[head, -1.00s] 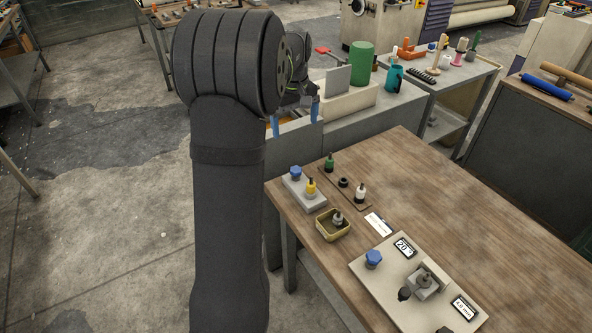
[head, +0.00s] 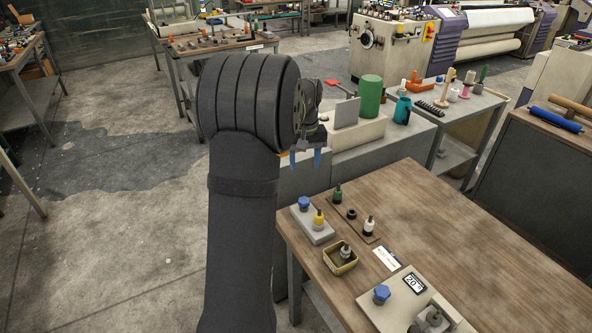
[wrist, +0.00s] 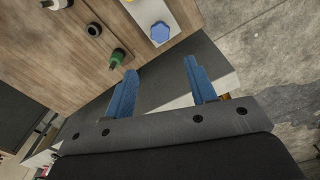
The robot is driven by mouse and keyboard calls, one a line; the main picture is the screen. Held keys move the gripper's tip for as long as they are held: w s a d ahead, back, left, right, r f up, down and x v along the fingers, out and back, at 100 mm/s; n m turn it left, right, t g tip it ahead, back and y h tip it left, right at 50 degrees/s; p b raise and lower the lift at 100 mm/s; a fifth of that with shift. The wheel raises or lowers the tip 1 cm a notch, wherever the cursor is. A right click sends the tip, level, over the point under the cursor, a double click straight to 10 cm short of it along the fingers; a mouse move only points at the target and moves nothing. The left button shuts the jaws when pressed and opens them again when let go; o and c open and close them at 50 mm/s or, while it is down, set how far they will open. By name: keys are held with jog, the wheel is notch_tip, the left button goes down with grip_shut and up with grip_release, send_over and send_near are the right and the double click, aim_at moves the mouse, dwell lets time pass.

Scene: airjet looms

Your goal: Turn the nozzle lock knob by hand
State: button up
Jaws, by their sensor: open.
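Two blue knobs are in the head view, and I cannot tell which is the nozzle lock knob. One blue knob (head: 304,203) stands on a small pale block (head: 322,234) at the table's left corner; it also shows in the wrist view (wrist: 160,33). The other blue knob (head: 381,294) is on a larger pale plate (head: 368,307) nearer the front. My gripper (head: 305,158) has blue fingers, which hang beyond the table's left corner. In the wrist view my gripper (wrist: 161,66) is open and empty, its fingers apart from the first knob.
A yellow-topped peg (head: 319,219) shares the small block. Green (head: 338,193) and white (head: 369,225) pegs stand beside it, and a tan tray (head: 340,261) is in front. A green cylinder (head: 370,98) stands behind. The table's right half (head: 480,240) is clear.

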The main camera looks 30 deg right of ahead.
aim_at(304, 201)
notch_tip(304, 201, down, 6)
jog(key=m, duration=0.5)
jog(key=shift+f, duration=3.85)
jog(key=c, duration=0.7)
